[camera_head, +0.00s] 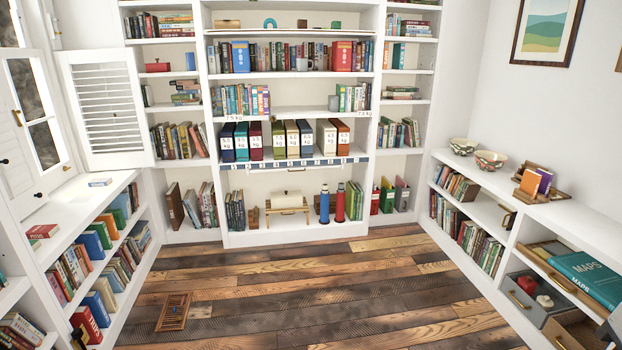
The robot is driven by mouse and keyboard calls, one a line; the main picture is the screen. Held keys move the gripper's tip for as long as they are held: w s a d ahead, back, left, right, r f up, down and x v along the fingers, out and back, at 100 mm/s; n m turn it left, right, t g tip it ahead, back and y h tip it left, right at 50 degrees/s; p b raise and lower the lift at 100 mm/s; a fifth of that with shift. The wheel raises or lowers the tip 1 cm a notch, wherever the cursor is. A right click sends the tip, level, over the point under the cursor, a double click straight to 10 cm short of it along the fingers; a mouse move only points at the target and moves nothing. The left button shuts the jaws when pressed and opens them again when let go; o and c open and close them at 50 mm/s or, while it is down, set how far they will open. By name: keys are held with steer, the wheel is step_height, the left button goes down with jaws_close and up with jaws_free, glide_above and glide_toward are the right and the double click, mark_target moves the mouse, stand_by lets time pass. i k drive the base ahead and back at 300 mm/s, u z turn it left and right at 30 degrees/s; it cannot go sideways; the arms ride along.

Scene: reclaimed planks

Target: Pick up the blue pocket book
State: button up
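I cannot tell for sure which book is the blue pocket book. A small blue book (190,61) stands upright on the upper left shelf, right of a red box. A small thin book with a pale cover and blue edge (100,182) lies flat on the left sill. A violet-blue book (545,181) leans in a wooden stand (558,195) on the right counter, beside an orange one (529,182). My gripper is not recognisable in this view.
A tall white bookcase (226,240) fills the back wall. Low shelves run along both sides. A wooden slatted item (174,311) lies on the plank floor (310,290), front left; the middle floor is clear. An open drawer (526,296) juts out at right. Two bowls (489,160) stand on the right counter.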

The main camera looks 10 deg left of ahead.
mark_target(105, 184)
steer(key=u, duration=0.15)
steer(key=i, duration=1.85)
steer(key=u, duration=1.35)
steer(key=i, duration=1.25)
steer(key=u, duration=1.1)
steer(key=i, duration=0.25)
steer(key=u, duration=0.15)
